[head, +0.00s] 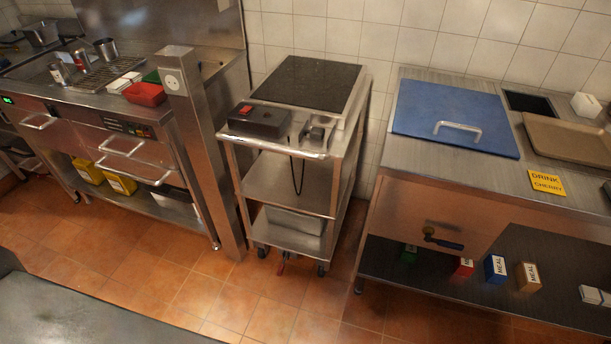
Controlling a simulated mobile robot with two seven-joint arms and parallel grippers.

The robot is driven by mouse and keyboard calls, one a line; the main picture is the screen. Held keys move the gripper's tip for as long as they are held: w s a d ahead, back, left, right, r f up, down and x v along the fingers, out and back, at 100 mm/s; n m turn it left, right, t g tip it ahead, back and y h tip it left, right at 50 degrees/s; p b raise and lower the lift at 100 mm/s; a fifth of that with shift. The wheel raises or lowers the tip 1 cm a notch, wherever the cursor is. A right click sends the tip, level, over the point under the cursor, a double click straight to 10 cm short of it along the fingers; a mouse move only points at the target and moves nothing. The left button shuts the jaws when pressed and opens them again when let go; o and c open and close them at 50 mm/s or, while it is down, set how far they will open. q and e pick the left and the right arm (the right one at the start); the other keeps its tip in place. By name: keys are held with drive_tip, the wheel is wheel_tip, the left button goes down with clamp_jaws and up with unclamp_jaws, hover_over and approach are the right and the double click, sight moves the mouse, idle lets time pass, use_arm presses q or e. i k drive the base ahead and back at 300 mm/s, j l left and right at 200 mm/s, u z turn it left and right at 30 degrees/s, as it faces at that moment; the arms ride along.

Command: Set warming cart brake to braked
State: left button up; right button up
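The warming cart (275,181) stands upright in the middle of the head view, against the tiled wall. It has a dark flat top panel, steel shelves and small dark casters. A small red part (282,266), which looks like a brake pedal, shows low at the cart's front, near the floor. It is too small to tell which position it is in. A black box with a red switch (259,121) sits on the cart's front top edge, and a dark cord hangs below. Neither of my grippers is in view.
A steel post with a socket (188,120) stands close left of the cart, beside a cooking counter (128,150). A steel counter with a blue lid (455,112) is on the right. Tiled floor (240,295) is open before the cart. A grey surface (70,318) fills the lower left.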

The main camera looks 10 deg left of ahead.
sight(280, 270)
drive_tip(key=u, duration=0.7)
